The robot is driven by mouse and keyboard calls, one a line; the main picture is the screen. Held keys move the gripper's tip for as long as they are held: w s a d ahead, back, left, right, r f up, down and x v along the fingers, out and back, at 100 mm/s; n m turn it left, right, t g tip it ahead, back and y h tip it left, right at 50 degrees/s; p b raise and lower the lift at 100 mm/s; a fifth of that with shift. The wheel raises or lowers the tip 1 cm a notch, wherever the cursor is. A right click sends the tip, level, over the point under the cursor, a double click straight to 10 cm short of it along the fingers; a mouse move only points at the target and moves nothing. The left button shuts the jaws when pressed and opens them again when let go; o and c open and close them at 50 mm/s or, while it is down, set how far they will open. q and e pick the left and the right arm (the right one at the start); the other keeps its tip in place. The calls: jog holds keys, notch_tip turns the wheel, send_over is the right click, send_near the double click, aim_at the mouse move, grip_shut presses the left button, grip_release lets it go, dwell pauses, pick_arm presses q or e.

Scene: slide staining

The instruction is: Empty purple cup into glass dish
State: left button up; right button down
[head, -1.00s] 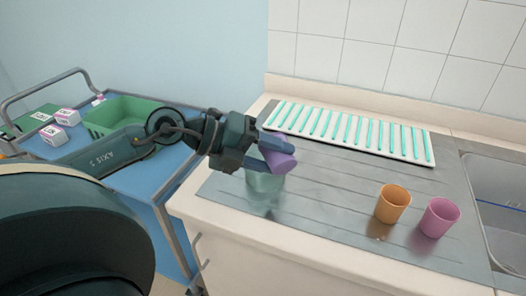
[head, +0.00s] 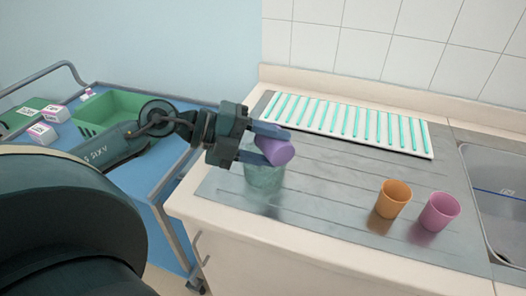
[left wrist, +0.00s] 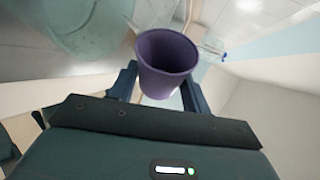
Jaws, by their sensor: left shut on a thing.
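The purple cup (head: 276,151) is held between the fingers of my left gripper (head: 270,145), above the glass dish. The cup lies tipped over on its side in the head view. In the left wrist view the purple cup (left wrist: 166,66) shows its open mouth, and I see no contents inside. The glass dish (head: 264,179) is clear and greenish, standing on the metal drainboard, partly hidden by the gripper and cup. It also shows in the left wrist view as a pale round shape (left wrist: 85,25) at the upper left. My right gripper is not in view.
An orange cup (head: 393,199) and a pink cup (head: 438,212) stand on the drainboard (head: 330,205) at the right. A white rack with teal strips (head: 345,126) lies behind. The sink (head: 495,190) is at the far right. A blue cart with a green basket (head: 110,108) stands left.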

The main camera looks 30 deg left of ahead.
pick_arm(q)
jog(key=shift+w+a+f+n+h, duration=0.3)
jog(key=shift+f+n+h, duration=0.2)
jog(key=shift+n, duration=0.1)
jog(key=shift+r, duration=0.1)
jog(key=shift+a, duration=0.1)
